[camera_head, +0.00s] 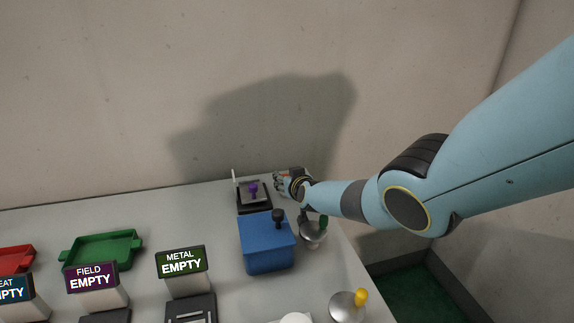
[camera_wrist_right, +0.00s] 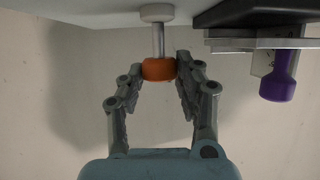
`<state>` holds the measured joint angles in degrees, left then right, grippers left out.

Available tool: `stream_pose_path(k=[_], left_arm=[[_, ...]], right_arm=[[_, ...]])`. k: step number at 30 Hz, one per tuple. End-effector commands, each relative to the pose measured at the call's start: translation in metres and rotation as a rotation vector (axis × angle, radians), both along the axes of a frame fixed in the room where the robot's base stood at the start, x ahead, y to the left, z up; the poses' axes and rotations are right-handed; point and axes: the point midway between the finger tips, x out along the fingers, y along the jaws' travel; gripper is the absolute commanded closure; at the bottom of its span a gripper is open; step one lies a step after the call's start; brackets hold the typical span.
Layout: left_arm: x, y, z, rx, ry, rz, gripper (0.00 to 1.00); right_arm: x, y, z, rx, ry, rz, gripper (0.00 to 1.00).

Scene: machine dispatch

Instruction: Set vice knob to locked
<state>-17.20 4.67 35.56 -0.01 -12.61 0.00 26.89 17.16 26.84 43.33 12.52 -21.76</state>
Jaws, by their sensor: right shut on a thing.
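My right gripper (camera_head: 281,183) reaches in from the right at the table's back right corner. In the right wrist view the gripper (camera_wrist_right: 162,75) is shut on an orange knob (camera_wrist_right: 158,69), which sits between its fingertips on a pale metal stem. In the head view I cannot make out the orange knob. A small dark fixture (camera_head: 254,209) with a purple knob (camera_head: 253,188) stands just left of the gripper. The purple knob also shows at the right of the right wrist view (camera_wrist_right: 278,88), apart from the fingers. No lock marking is readable. My left gripper is out of view.
A blue box (camera_head: 266,246) with a black knob (camera_head: 278,216) stands in front of the fixture. A metal bowl-like part with a green knob (camera_head: 323,222) stands beside it. A yellow-knobbed part (camera_head: 361,297) is nearer. Green tray (camera_head: 67,256) and EMPTY signs (camera_head: 181,262) are left.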

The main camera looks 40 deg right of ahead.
Motion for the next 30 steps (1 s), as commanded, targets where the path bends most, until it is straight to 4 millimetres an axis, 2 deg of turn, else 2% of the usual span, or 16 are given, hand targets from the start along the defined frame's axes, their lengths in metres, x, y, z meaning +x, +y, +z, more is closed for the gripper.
stream_pose_path(k=[12, 27, 28, 30], left_arm=[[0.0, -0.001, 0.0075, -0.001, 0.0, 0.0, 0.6], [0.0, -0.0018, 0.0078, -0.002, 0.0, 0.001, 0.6], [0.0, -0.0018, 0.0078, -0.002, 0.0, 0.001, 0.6], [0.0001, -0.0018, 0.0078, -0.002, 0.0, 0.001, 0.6]], right_arm=[[-0.0002, -0.0003, 0.0006, -0.007, 0.004, -0.135, 0.99], [-0.0021, 0.0012, -0.0011, -0.006, 0.008, -0.151, 0.99], [-0.0022, 0.0012, -0.0013, -0.006, 0.009, -0.151, 0.66], [-0.0023, 0.0014, -0.0014, -0.005, 0.009, -0.15, 0.56]])
